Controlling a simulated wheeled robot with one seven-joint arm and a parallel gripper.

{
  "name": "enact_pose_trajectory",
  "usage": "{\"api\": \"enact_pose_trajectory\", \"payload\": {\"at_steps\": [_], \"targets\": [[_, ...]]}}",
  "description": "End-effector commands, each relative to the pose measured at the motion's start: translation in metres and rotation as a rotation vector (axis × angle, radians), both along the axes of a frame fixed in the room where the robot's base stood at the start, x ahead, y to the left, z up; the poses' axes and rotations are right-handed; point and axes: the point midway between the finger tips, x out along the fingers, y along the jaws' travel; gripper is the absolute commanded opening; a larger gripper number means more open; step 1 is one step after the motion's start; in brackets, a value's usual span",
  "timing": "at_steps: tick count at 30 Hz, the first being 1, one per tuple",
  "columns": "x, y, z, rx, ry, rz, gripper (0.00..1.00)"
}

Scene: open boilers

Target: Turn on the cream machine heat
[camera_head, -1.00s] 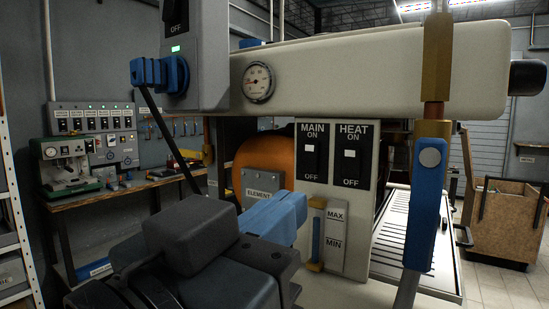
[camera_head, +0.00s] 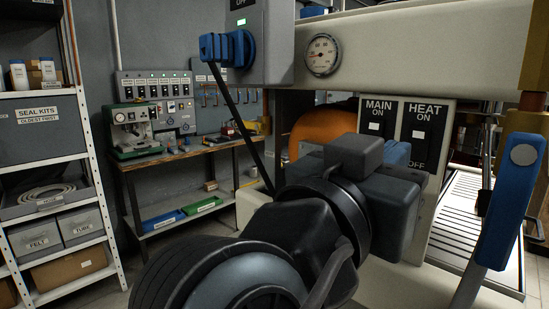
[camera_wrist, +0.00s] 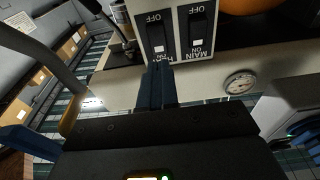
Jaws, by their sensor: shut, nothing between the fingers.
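The cream machine (camera_head: 450,60) fills the right of the head view. Its white panel carries a black MAIN switch (camera_head: 379,123) and a black HEAT switch (camera_head: 418,130), ON at the top and OFF at the bottom. In the wrist view both appear upside down: HEAT (camera_wrist: 157,36) on the left, MAIN (camera_wrist: 197,30) on the right. My gripper (camera_wrist: 156,66) is shut and empty. Its blue fingertips overlap the HEAT ON label in the wrist view; I cannot tell whether they touch. In the head view my wrist hides the panel's lower left. The switch positions are unclear.
A round gauge (camera_head: 322,55) sits on the machine's beam. A blue-handled lever (camera_head: 510,200) stands right of the panel, and a blue knob (camera_head: 228,48) with a dark rod is to the left. A workbench (camera_head: 190,155) and shelving (camera_head: 50,150) stand further left.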

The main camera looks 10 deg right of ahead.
Motion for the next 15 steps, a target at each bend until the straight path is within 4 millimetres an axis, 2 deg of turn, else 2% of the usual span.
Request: {"api": "enact_pose_trajectory", "payload": {"at_steps": [6, 15], "targets": [[0.022, -0.03, 0.007, -0.001, 0.003, -0.002, 0.0], [0.034, -0.046, 0.008, -0.001, 0.001, 0.001, 0.0]]}}
